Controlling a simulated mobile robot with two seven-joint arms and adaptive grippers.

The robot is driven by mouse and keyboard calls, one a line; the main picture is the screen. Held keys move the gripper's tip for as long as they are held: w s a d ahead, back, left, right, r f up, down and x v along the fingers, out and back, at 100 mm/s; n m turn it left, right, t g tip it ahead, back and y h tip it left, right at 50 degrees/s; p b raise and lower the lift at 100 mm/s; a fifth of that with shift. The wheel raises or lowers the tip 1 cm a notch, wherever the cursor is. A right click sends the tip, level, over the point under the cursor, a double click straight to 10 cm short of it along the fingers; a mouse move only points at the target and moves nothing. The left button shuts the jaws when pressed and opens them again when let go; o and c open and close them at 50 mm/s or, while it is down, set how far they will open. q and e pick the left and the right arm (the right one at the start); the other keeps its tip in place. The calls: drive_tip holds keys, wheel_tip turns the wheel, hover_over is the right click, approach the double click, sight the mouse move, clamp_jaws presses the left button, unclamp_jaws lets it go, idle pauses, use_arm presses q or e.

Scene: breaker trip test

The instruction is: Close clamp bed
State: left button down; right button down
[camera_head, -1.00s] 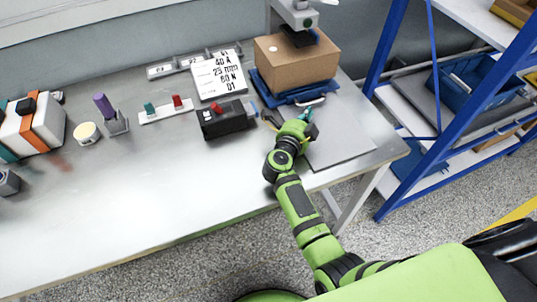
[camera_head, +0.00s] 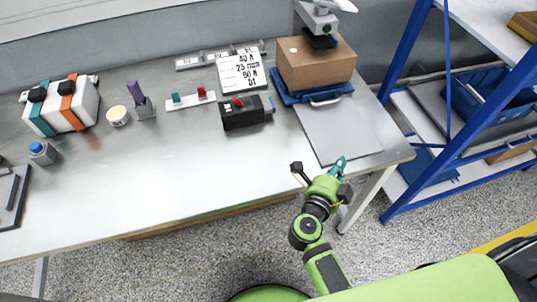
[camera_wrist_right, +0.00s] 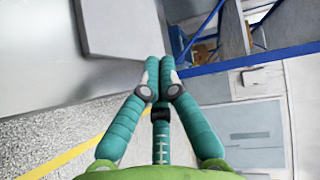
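A blue tray-like bed (camera_head: 290,97) with a pale front handle (camera_head: 325,101) lies at the back right of the table, under a brown box (camera_head: 315,68). A grey head (camera_head: 320,22) with a dark lower part stands over the box, at its top. I take this blue bed for the clamp bed; no label shows. My right gripper (camera_head: 342,161) is at the table's front right edge, well in front of the bed and apart from it. In the right wrist view its teal fingers (camera_wrist_right: 159,68) lie together with nothing between them. My left gripper is not in view.
A grey plate (camera_head: 337,135) lies bare in front of the bed. A black breaker-like block (camera_head: 243,113) with a red switch and a printed card (camera_head: 240,70) stand left of it. A blue-framed shelf (camera_head: 462,155) stands to the right. The table's front middle is clear.

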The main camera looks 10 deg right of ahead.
drive_tip(key=w+r+v, duration=0.1)
drive_tip(key=v, duration=0.5)
drive_tip(key=w+a+r+n+t+y, duration=0.5)
drive_tip(key=a+r+n+t+y, duration=0.2)
drive_tip(key=a+n+y, duration=0.5)
drive_tip(key=s+a+f+n+g+y, duration=0.35)
drive_tip(key=n+g+y, duration=0.2)
drive_tip(key=n, duration=0.45)
drive_tip(key=s+d+f+n+g+h, duration=0.2)
drive_tip(key=s+d+f+g+h, duration=0.1)
drive_tip(key=s+d+f+g, duration=0.25)
drive_tip(key=s+d+f+n+g+h, duration=0.3)
drive_tip(key=s+d+g+h, duration=0.15)
drive_tip(key=s+d, duration=0.35)
wheel_tip(320, 180, down, 23)
drive_tip(key=s+a+g+y, duration=0.1)
drive_tip(key=s, duration=0.2)
drive_tip(key=s+d+f+g, duration=0.1)
drive_tip(key=s+d+f, duration=0.1)
drive_tip(key=s+f, duration=1.1)
drive_tip(key=s+p, duration=0.1)
drive_tip(key=s, duration=0.1)
drive_tip(key=shift+s+d+f, duration=0.25)
drive_tip(key=shift+s+d, duration=0.1)
drive_tip(key=shift+d, duration=0.05)
